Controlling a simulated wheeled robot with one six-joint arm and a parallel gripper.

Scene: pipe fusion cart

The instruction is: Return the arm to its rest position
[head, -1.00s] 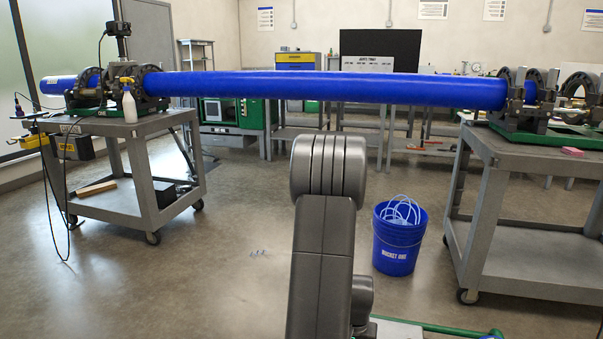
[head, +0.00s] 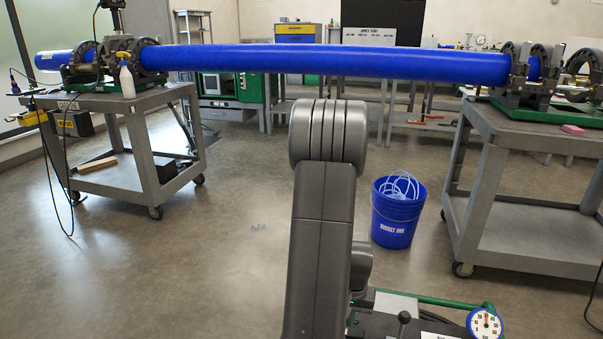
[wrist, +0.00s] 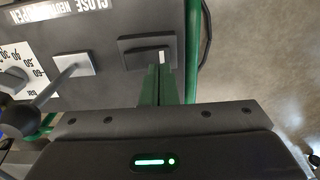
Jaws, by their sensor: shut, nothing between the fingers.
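My arm (head: 322,220) stands upright in the middle of the head view, its rounded grey joint in front of the floor and just below the long blue pipe. The arm's far end is not visible there. In the wrist view my gripper (wrist: 160,72) shows as narrow dark green fingers reaching up from the dark gripper body with a lit green light. The fingers are shut with nothing held. They appear over a dark control panel (wrist: 100,25) marked CLOSE, NEUTRAL, OPEN. Whether they touch it cannot be told.
A lever with a black knob (wrist: 18,118) and a dial stand left of the fingers. A white gauge (head: 485,323) sits at the bottom right. A blue bucket (head: 397,215) stands right of my arm. The blue pipe (head: 330,61) spans two carts.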

